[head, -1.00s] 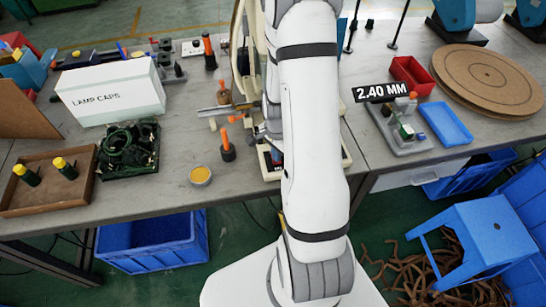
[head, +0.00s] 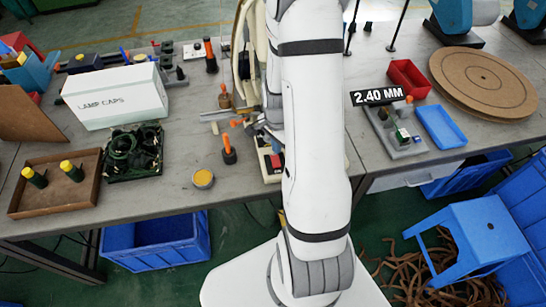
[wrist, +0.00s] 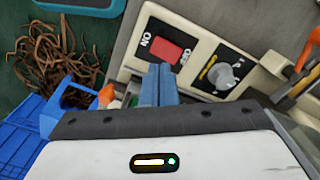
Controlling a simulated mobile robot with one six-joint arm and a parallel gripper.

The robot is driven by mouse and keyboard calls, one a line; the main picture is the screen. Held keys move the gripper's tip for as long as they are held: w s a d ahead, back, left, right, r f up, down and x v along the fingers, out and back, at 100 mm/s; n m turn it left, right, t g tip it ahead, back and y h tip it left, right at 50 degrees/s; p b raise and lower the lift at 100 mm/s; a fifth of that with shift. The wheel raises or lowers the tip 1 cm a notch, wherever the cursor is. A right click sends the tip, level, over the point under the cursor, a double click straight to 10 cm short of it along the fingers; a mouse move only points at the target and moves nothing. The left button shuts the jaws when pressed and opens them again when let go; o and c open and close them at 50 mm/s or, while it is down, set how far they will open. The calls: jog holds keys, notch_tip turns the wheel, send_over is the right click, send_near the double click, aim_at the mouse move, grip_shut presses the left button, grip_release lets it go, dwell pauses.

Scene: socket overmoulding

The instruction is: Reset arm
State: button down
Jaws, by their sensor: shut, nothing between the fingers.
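My gripper (wrist: 158,85) shows in the wrist view as two blue fingers pressed together, shut and empty. The fingers are in front of a pale control panel (wrist: 128,62) with a red switch (wrist: 166,50) and a round grey knob (wrist: 222,74). I cannot tell whether the fingertips touch the panel. In the head view my white arm crosses the middle of the picture and hides most of the gripper and panel.
The workbench holds a white lamp caps box (head: 115,95), a brown tray (head: 85,195), a yellow tin (head: 203,179), an orange-handled tool (head: 229,150) and a blue tray (head: 441,127). A blue stool (head: 480,235) and blue crate (head: 150,240) stand below.

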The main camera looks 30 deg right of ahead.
jog(key=shift+r, duration=0.35)
jog(key=s+a+r+n+t, duration=0.1)
jog(key=a+r+n, duration=0.25)
jog(key=r, duration=0.45)
jog(key=s+a+r+n+t, duration=0.1)
jog(key=s+a+r+n, duration=0.2)
jog(key=r, duration=0.4)
jog(key=s+a+r+n+t, duration=0.1)
jog(key=s+a+r+n, duration=0.5)
jog(key=s+r+n, duration=0.3)
jog(key=shift+a+r+b, duration=0.2)
jog(key=shift+r+b, duration=0.1)
jog(key=shift+r, duration=0.25)
